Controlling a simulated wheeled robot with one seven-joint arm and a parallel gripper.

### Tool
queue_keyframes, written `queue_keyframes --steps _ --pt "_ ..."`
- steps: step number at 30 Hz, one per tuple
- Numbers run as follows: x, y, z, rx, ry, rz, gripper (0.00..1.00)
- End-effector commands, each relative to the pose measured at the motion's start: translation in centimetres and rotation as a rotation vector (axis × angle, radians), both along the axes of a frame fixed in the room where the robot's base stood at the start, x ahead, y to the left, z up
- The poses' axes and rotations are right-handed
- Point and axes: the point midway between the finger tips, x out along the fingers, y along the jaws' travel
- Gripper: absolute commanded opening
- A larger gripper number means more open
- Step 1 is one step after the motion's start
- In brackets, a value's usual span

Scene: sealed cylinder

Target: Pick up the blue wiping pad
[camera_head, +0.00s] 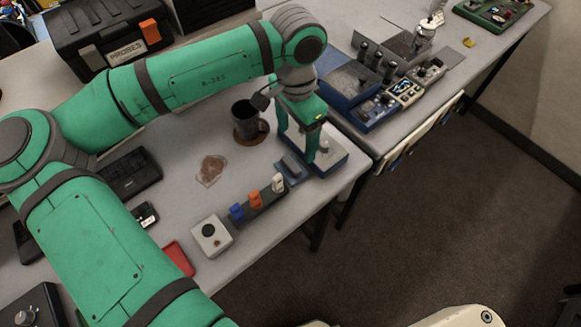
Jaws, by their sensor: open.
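The blue wiping pad (293,172), a small blue block with a dark grey top, lies on the grey table near its front edge. My gripper (298,147) points down just above and behind the pad, its two green fingers apart with nothing visible between them. I cannot tell exactly how high the fingertips are above the pad.
A blue-grey tray (334,158) stands right beside the pad. A dark mug (245,119) stands behind, on a brown coaster. A rack with blue, orange and white pieces (262,200) and a white button box (211,236) line the front edge.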

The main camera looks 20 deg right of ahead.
Motion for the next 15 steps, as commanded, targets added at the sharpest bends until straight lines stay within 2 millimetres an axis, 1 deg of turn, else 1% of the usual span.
queue_keyframes --steps 1,3,10,15 --pt "0.1 0.7 -0.3 0.013 0.002 0.015 0.75" --pt "0.1 1.0 -1.1 0.021 0.003 0.022 0.75" --pt "0.1 0.9 -4.4 0.019 0.003 0.02 0.75" --pt "0.1 0.8 -5.6 0.017 0.002 0.018 0.75"
